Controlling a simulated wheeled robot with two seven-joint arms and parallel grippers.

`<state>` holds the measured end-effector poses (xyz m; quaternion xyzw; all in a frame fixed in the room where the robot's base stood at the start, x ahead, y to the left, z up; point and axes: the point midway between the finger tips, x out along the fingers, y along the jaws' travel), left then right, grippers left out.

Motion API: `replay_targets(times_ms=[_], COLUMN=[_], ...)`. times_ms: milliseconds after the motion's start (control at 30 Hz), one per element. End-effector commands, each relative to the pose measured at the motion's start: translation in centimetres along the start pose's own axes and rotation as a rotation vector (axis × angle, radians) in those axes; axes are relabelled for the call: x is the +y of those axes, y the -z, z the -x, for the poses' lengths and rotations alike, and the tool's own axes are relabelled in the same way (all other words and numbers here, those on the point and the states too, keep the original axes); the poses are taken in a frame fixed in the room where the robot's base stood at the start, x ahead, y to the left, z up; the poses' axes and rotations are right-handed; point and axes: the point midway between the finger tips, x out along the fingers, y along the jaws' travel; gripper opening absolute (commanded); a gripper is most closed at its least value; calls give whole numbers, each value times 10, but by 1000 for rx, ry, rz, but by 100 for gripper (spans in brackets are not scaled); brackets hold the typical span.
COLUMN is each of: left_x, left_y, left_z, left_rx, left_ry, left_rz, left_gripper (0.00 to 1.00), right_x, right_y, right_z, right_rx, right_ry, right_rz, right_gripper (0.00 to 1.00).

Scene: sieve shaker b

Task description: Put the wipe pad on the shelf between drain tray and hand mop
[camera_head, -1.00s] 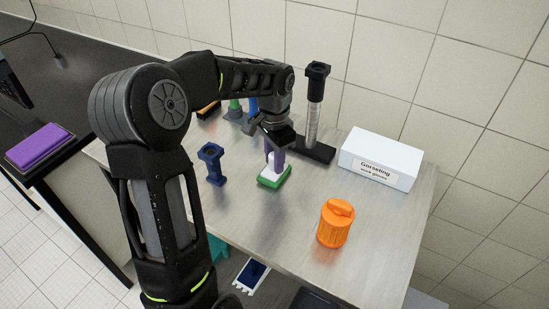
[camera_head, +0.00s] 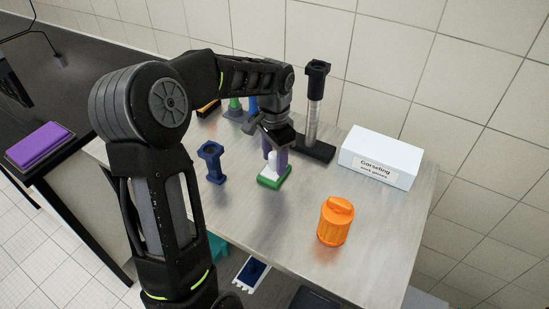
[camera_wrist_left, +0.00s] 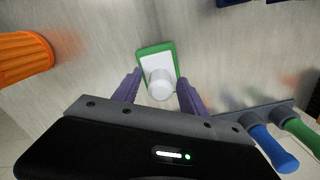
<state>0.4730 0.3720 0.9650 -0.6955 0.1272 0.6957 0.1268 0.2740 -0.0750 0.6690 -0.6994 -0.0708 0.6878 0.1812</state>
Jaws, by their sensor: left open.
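The wipe pad, which I take to be the green-edged white block (camera_head: 275,178) with a white knob, lies on the metal worktop. It also shows in the left wrist view (camera_wrist_left: 156,62), with the round knob towards me. My left gripper (camera_head: 275,155) points down at it. Its purple fingers (camera_wrist_left: 159,82) are open, one on each side of the knob, with gaps visible. Below the worktop, a white item with a blue inside (camera_head: 252,273) and a dark tray-like thing (camera_head: 314,299) show partly; I cannot tell which is the drain tray or hand mop. My right gripper is out of view.
A dark blue stand (camera_head: 212,162) is left of the pad, and an orange jar (camera_head: 335,222) is to the right. A white box (camera_head: 380,158) and a black-based column (camera_head: 315,105) stand behind. Green and blue handles (camera_wrist_left: 272,146) are near the gripper. The front worktop is clear.

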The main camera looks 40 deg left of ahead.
Motion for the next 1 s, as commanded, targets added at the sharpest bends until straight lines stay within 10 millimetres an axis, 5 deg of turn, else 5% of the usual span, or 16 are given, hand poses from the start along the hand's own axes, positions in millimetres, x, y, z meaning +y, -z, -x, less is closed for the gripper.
replay_targets(times_ms=[167,600,1000], left_x=[-1,0,0], left_y=[1,1,0], left_z=[18,106,121], left_rx=[4,2,1], left_ry=[4,2,0], left_rz=[1,-1,0], left_gripper=[50,50,50], right_x=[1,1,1], right_y=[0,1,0], right_z=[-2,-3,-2], right_rx=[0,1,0], right_ry=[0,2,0], right_rz=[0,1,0], right_gripper=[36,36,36])
